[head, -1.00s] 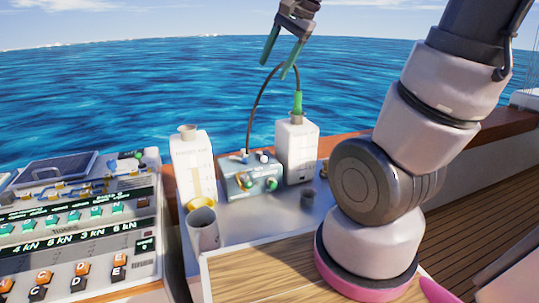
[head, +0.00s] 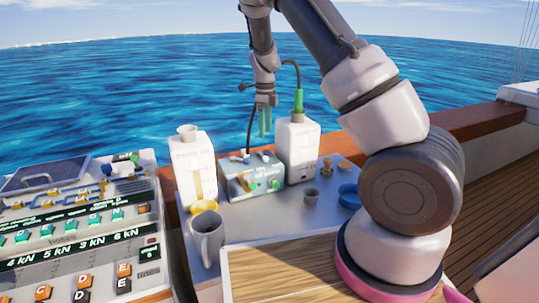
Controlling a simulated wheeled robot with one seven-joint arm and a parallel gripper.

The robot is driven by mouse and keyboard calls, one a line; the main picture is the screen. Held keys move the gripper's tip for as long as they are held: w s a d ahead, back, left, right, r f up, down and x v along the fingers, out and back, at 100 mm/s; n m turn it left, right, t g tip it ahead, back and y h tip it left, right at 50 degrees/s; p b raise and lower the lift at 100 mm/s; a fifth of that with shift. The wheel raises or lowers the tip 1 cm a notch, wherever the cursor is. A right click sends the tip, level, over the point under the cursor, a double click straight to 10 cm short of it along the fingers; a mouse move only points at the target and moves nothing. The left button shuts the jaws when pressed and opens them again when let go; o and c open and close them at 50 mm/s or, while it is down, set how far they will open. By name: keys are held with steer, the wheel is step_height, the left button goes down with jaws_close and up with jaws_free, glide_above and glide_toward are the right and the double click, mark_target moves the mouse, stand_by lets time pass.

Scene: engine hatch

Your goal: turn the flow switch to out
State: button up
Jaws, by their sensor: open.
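The flow switch looks to be one of the small controls on a grey pump box (head: 252,178), between two white bottles. Blue, white and green knobs show on the box, but which one is the flow switch and how it is set are too small to tell. My gripper (head: 264,122) is open and empty, its green fingers pointing down above the box, apart from it, just left of the right bottle.
A white bottle (head: 194,170) with a funnel cap stands left of the box. The right white bottle (head: 298,150) has a green nozzle and dark hose close to my gripper. A control panel (head: 80,230) lies left.

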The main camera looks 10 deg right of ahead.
mark_target(263, 156)
step_height(263, 156, down, 11)
stand_by(0.5)
jaws_close()
